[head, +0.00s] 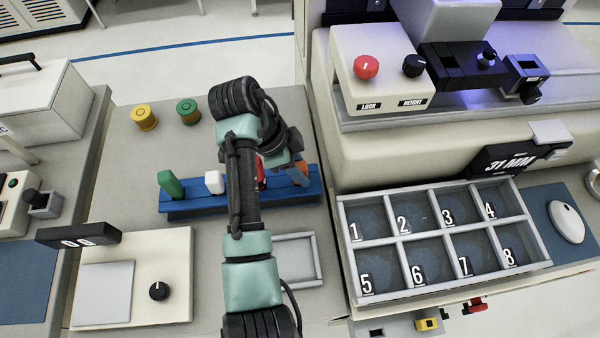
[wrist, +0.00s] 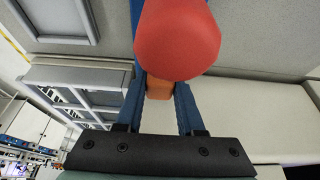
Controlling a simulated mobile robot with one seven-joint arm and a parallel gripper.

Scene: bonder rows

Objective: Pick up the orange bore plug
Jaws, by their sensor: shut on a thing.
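The orange bore plug (head: 301,173) is at the right end of the blue rack (head: 190,207) in the head view, partly hidden by my gripper (head: 297,164). In the wrist view the orange plug (wrist: 158,89) sits between the two fingers of my gripper (wrist: 158,95), which is shut on it. I cannot tell whether its foot still rests in the rack. A red plug (wrist: 180,40) stands large in front of it in the wrist view. In the head view the red plug (head: 261,173) is mostly behind my arm.
A green plug (head: 171,185) and a white plug (head: 214,182) stand in the rack's left part. Yellow (head: 145,117) and green (head: 188,111) round pieces stand behind. A numbered grey tray (head: 343,232) is to the right, an empty shallow tray (head: 316,262) in front.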

